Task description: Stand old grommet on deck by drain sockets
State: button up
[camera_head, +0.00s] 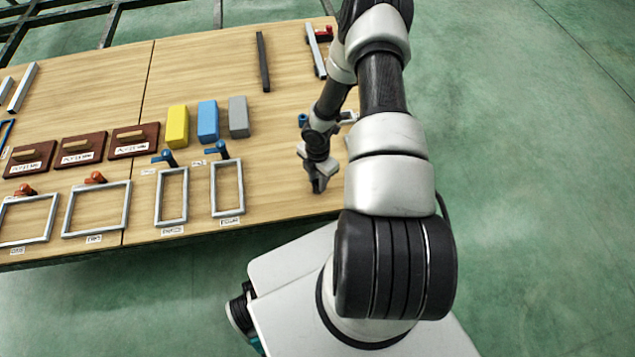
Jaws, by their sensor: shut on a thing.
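My gripper (319,183) points down over the right part of the wooden deck (285,185), near its front edge. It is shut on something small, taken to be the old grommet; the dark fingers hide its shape. I cannot tell how far above the deck the fingertips are. I cannot pick out the drain sockets; my arm covers part of the deck's right side. A small blue part (303,120) shows just left of my wrist.
Two grey frames with blue handles (227,188) lie left of my gripper, with more frames further left. Yellow (177,127), blue (208,121) and grey (238,117) blocks stand behind them. A dark bar (263,62) lies at the back. Bare deck lies between the frames and my gripper.

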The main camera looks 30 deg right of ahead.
jog(key=shift+f, duration=0.55)
jog(key=shift+f, duration=0.2)
jog(key=o, duration=1.1)
jog(key=shift+c, duration=0.2)
jog(key=shift+r, duration=0.1)
notch_tip(320, 180, up, 12)
jog(key=p, duration=0.3)
jog(key=shift+r, duration=0.1)
